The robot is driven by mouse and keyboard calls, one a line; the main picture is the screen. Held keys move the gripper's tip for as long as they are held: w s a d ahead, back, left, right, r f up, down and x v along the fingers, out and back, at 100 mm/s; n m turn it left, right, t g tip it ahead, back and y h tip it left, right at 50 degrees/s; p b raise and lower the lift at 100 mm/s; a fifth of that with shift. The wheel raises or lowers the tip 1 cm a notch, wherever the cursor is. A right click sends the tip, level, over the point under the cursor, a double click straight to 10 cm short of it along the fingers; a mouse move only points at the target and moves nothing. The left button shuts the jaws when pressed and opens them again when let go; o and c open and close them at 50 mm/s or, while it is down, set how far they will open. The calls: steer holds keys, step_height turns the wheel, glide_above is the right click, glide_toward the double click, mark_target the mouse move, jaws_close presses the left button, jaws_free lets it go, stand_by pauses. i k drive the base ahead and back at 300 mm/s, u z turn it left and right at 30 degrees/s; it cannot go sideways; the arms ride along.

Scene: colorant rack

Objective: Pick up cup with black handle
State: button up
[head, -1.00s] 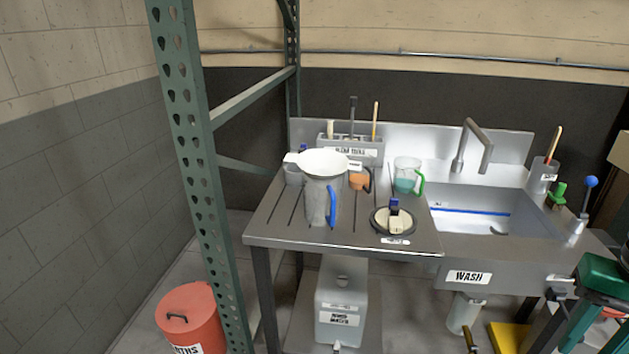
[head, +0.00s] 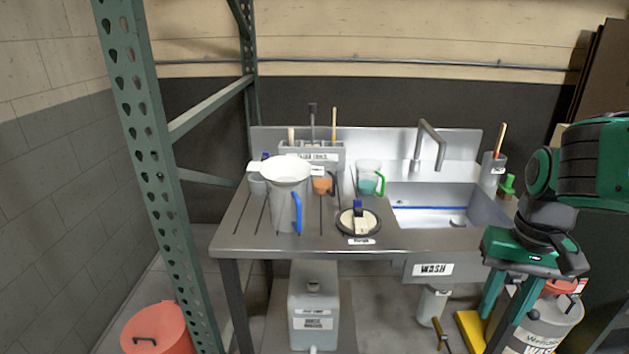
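A small orange cup (head: 321,185) with a dark handle on its right side stands toward the back of the steel drainboard (head: 233,233). It is behind and right of a grey jug (head: 284,212) with a blue handle, and left of a clear cup (head: 368,180) with a green handle. The jug partly overlaps its left side. My gripper (head: 487,343) is at the lower right, in front of the sink, well away from the orange cup. Its two green fingers point down, stand apart and hold nothing visible.
A white funnel (head: 285,168) sits on the jug. A round dark dish with a brush (head: 358,222) lies at the drainboard's front. A tool holder (head: 307,153) stands behind; the sink (head: 440,202) and tap (head: 432,140) are right. A green post (head: 150,180) rises at left.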

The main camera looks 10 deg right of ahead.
mark_target(324, 185)
steer(key=i, duration=0.95)
steer(key=z, duration=0.1)
